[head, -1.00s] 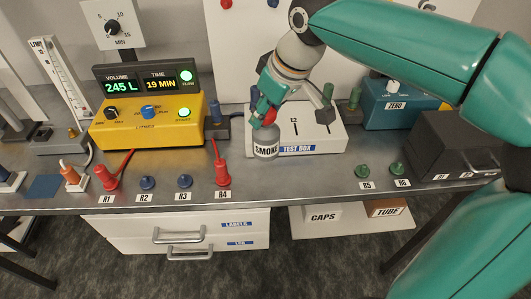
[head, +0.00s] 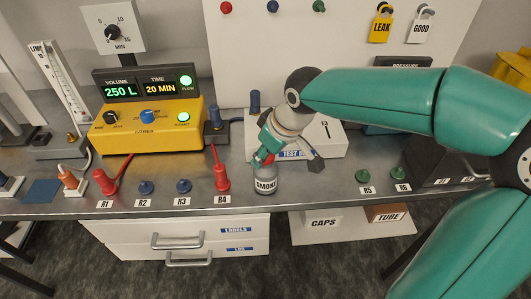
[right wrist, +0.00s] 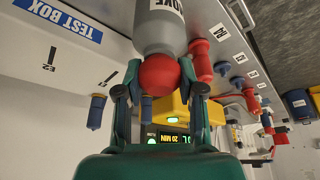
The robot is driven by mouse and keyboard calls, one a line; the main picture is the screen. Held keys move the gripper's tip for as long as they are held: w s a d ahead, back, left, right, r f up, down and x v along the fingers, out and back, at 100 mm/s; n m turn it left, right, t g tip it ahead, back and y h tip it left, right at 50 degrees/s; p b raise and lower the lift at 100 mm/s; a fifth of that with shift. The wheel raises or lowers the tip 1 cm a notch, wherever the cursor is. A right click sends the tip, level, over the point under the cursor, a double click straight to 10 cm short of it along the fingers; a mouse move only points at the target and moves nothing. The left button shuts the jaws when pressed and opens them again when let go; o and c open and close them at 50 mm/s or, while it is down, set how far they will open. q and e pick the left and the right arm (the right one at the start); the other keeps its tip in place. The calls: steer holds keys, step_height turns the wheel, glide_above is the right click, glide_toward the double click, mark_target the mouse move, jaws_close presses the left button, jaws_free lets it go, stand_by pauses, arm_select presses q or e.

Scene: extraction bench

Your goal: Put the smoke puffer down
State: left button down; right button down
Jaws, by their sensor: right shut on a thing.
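The smoke puffer (head: 264,184) is a grey bottle labelled SMOKE with a red bulb on top. In the head view it stands upright at the bench's front part, just right of R4. I cannot tell for sure whether its base touches the bench. My right gripper (head: 264,160) is shut on it from above. In the right wrist view the fingers (right wrist: 159,90) are on both sides of the red bulb (right wrist: 159,74), and the grey body (right wrist: 160,25) runs out of the top of the picture. My left gripper is not in view.
The bench (head: 310,187) is clear between the puffer and the green R5 plug (head: 362,175). The red R4 plug (head: 221,178) with its hose stands close on the left. The white test box (head: 327,142) is behind. The yellow pump (head: 150,127) reads 250 L, 20 MIN.

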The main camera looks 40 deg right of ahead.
steer(key=c, duration=0.7)
jaws_free()
steer(key=v, duration=1.2)
